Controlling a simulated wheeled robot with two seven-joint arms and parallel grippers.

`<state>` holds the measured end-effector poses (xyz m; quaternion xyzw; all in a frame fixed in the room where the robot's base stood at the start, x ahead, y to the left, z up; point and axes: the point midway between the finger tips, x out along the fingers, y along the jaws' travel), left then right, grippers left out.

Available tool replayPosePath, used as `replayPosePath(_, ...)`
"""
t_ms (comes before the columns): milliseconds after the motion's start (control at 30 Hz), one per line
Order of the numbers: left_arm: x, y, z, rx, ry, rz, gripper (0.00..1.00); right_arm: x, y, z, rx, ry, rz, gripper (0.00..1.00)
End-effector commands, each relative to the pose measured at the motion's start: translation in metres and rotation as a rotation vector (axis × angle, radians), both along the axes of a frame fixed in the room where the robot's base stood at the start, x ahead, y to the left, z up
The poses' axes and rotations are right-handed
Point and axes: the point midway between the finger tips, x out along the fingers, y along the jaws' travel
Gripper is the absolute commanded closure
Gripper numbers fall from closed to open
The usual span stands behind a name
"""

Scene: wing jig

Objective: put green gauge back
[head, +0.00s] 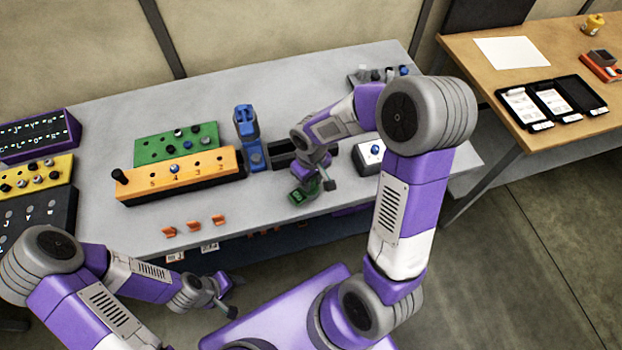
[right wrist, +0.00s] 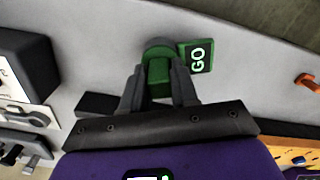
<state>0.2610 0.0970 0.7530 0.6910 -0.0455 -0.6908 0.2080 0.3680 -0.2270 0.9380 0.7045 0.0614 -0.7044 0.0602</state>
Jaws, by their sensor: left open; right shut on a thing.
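The green gauge (head: 302,193) is in my right gripper (head: 318,180), over the grey bench near its front edge. The right wrist view shows the gauge (right wrist: 158,66) between the two fingertips (right wrist: 160,84), with a tab marked "GO" (right wrist: 195,57) sticking out to the right. I cannot tell whether the gauge touches the bench. My left gripper (head: 229,294) is open and empty, low in front of the bench. A dark open tray (head: 281,153) stands behind the gauge, partly hidden by my right arm.
A blue device (head: 248,135) stands left of the tray. An orange block (head: 182,175) and a green block (head: 150,150) with knobs lie further left. A white-topped box (head: 370,154) is to the right. A wooden table (head: 520,85) stands beyond.

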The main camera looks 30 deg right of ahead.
Motion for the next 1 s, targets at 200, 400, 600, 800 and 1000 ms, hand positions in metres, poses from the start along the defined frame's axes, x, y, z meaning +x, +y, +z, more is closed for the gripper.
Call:
replayPosePath(200, 0.0, 0.0, -0.002, 0.0, 0.0, 0.0, 0.46, 0.0, 0.0, -0.002, 0.0, 0.0, 0.0, 0.51)
replayPosePath(400, 0.0, 0.0, -0.002, 0.0, 0.0, 0.0, 0.46, 0.0, 0.0, -0.002, 0.0, 0.0, 0.0, 0.46)
replayPosePath(600, 0.0, 0.0, 0.001, 0.0, 0.0, 0.0, 0.46, 0.0, 0.0, 0.002, 0.0, 0.0, 0.0, 0.46)
replayPosePath(800, 0.0, 0.0, 0.009, 0.0, 0.0, 0.0, 0.46, 0.001, 0.0, 0.036, 0.0, -0.007, -0.001, 0.46)
replayPosePath(1000, 0.0, 0.0, 0.019, 0.0, 0.0, 0.0, 0.46, 0.002, 0.0, 0.08, 0.0, -0.007, 0.0, 0.46)
